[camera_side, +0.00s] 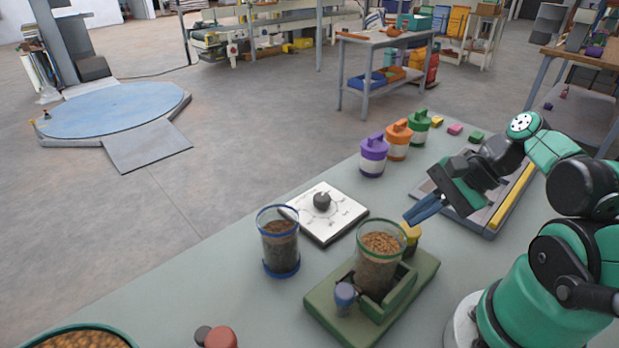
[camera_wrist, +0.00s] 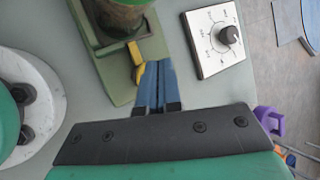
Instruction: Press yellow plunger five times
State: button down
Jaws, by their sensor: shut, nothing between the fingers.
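The yellow plunger (camera_side: 412,238) stands on a green dispenser base (camera_side: 421,275), behind a clear jar of brown pellets (camera_side: 379,262) in the side view. The jar partly hides it. My gripper (camera_side: 409,219) is shut and empty, its blue fingers pointing down-left just above the plunger. In the wrist view the shut fingertips (camera_wrist: 157,63) lie just to the right of the yellow plunger (camera_wrist: 139,72). I cannot tell whether they touch it. A small blue-capped knob (camera_side: 345,293) is on the near side of the base.
A blue-rimmed jar (camera_side: 281,245) stands left of the dispenser. A white dial panel (camera_side: 326,213) lies behind it. Purple (camera_side: 373,157), orange (camera_side: 398,139) and green (camera_side: 418,126) lidded containers line the table's far edge. A grey tray with a yellow strip (camera_side: 511,196) lies under my arm.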

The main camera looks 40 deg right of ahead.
jog(key=shift+s+a+f, duration=0.15)
jog(key=shift+f, duration=0.05)
dwell(0.6)
jog(key=shift+r, duration=0.25)
notch_tip(320, 180, up, 9)
jog(key=shift+w+d, duration=0.35)
jog(key=shift+f, duration=0.15)
send_over(413, 228)
notch_tip(413, 228, down, 8)
jog(key=shift+r, duration=0.2)
jog(key=shift+f, duration=0.5)
dwell(1.7)
jog(key=shift+f, duration=0.45)
